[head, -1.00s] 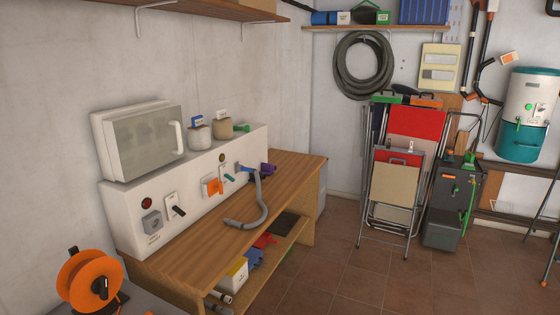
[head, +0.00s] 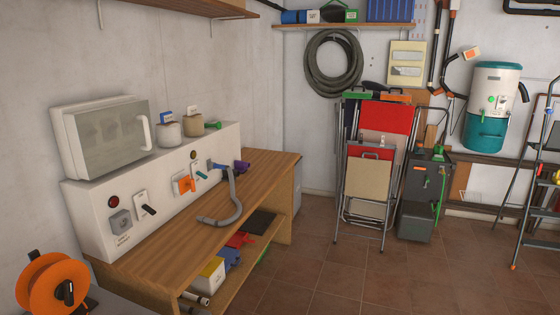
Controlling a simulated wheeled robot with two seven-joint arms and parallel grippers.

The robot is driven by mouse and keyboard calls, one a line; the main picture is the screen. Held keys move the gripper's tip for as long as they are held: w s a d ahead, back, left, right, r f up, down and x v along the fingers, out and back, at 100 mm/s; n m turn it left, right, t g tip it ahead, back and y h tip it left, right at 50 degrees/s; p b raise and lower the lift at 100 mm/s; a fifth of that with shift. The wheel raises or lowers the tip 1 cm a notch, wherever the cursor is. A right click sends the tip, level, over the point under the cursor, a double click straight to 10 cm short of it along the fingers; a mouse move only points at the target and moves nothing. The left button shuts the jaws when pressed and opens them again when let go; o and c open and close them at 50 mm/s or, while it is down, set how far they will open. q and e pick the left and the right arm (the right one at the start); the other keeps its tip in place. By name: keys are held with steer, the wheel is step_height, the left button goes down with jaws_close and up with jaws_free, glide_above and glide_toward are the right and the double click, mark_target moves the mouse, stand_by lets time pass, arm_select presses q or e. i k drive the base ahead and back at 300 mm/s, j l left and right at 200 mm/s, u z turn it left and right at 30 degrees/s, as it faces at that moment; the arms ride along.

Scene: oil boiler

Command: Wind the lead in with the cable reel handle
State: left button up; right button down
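An orange cable reel (head: 50,287) stands at the lower left corner of the head view, partly cut off by the bottom edge. A black handle (head: 68,292) shows on its front face. A dark frame part shows at the top of the reel. I cannot make out the lead or its end. Neither of my grippers is in the picture.
A wooden workbench (head: 160,257) with a white panel (head: 88,226) of switches runs along the left wall beside the reel. A grey hose (head: 234,207) lies on it. Folded chairs (head: 370,180) and a dark grey unit (head: 428,185) stand at the back. The tiled floor (head: 320,270) is clear.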

mark_target(65, 292)
steer(key=k+j+u, duration=0.1)
steer(key=u, duration=1.25)
steer(key=i+l, duration=0.1)
steer(key=l, duration=0.3)
steer(key=i+l+u, duration=0.1)
steer(key=l, duration=0.25)
steer(key=i+l, duration=0.1)
steer(key=l, duration=0.3)
